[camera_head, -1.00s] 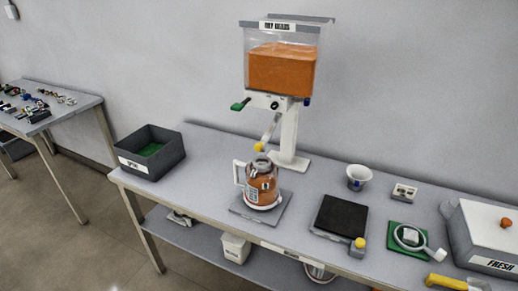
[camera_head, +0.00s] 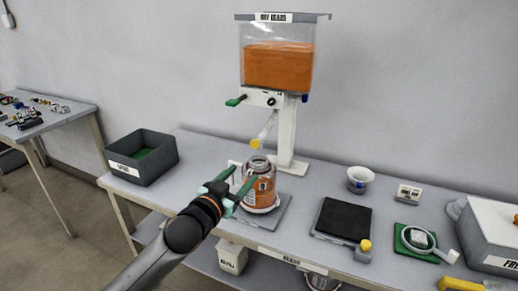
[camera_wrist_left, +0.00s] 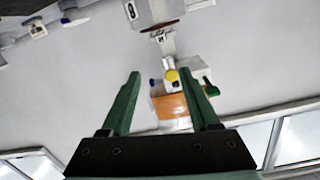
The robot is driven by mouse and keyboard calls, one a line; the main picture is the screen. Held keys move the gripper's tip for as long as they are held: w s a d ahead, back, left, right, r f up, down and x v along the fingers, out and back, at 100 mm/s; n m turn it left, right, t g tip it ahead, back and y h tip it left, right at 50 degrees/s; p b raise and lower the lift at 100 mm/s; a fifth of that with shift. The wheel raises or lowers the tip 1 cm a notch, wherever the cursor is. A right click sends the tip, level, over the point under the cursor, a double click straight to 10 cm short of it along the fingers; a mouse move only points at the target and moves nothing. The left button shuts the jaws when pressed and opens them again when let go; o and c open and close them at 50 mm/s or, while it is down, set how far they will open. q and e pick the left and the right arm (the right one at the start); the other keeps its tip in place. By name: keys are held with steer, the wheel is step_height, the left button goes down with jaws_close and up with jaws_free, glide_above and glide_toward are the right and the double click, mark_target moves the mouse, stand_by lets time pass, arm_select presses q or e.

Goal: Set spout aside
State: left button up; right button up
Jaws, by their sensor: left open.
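The pale spout (camera_head: 265,131) with a yellow tip hangs at a slant below the bean dispenser (camera_head: 278,66), in front of its white post. Its yellow tip (camera_wrist_left: 171,75) also shows in the left wrist view, beyond the fingers. My left gripper (camera_head: 240,178) is open and empty, with its green fingers just in front of the glass jar (camera_head: 263,186), below and left of the spout. The jar holds orange contents and is partly hidden by the fingers. I cannot tell whether the fingers touch it. My right gripper is not in view.
A dark bin (camera_head: 152,164) with a green floor stands at the table's left end. A black-topped scale (camera_head: 343,219), white cup (camera_head: 358,178), green mat (camera_head: 403,246) and grey box (camera_head: 487,239) stand to the right.

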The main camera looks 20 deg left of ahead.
mark_target(259, 140)
arm_select(q)
steer(key=shift+t, duration=0.4)
steer(key=w+r, duration=0.1)
steer(key=w, duration=0.3)
steer(key=w+r, duration=0.1)
steer(key=w, duration=0.4)
steer(key=w+r, duration=0.1)
steer(key=w, duration=0.3)
steer(key=shift+w+d+r, duration=0.1)
steer(key=shift+w+r, duration=0.1)
steer(key=shift+r, duration=0.1)
steer(key=shift+c, duration=0.2)
steer(key=shift+y, duration=0.3)
jaws_close()
stand_by(0.3)
